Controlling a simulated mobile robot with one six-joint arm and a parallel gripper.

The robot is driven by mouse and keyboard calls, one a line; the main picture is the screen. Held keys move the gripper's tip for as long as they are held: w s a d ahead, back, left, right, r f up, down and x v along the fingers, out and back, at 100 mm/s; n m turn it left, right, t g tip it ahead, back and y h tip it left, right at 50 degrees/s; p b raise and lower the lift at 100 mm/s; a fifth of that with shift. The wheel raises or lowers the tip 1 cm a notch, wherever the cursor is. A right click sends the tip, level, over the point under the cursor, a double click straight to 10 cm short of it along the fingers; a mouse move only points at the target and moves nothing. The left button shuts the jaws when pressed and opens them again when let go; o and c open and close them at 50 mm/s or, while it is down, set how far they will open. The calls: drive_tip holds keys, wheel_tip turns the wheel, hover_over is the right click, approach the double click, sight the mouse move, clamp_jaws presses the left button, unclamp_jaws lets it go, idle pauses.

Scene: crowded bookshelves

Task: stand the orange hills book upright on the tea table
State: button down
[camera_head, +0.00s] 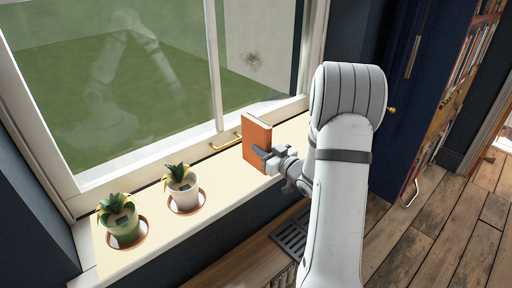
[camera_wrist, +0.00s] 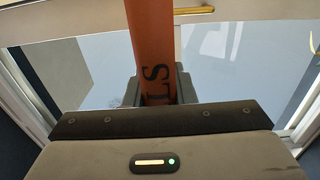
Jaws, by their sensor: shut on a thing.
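The orange book (camera_head: 257,140) is upright at the window sill, its spine facing my arm. My gripper (camera_head: 266,156) is shut on the book's lower part, and the fingers show on both sides of the spine in the wrist view (camera_wrist: 158,90). I cannot tell whether the book's bottom edge touches the sill. No tea table can be made out in either view.
Two potted plants, one in a white pot (camera_head: 184,194) and one in a green pot (camera_head: 122,226), stand on the cream sill (camera_head: 226,192) to the left. The window and its brass handle (camera_head: 226,143) are close behind. Wooden floor (camera_head: 450,225) is open at right.

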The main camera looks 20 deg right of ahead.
drive_tip(key=b+v, duration=0.2)
drive_tip(key=v, duration=1.5)
idle(0.6)
drive_tip(key=shift+w+a+r, duration=0.1)
drive_tip(key=shift+r, duration=0.05)
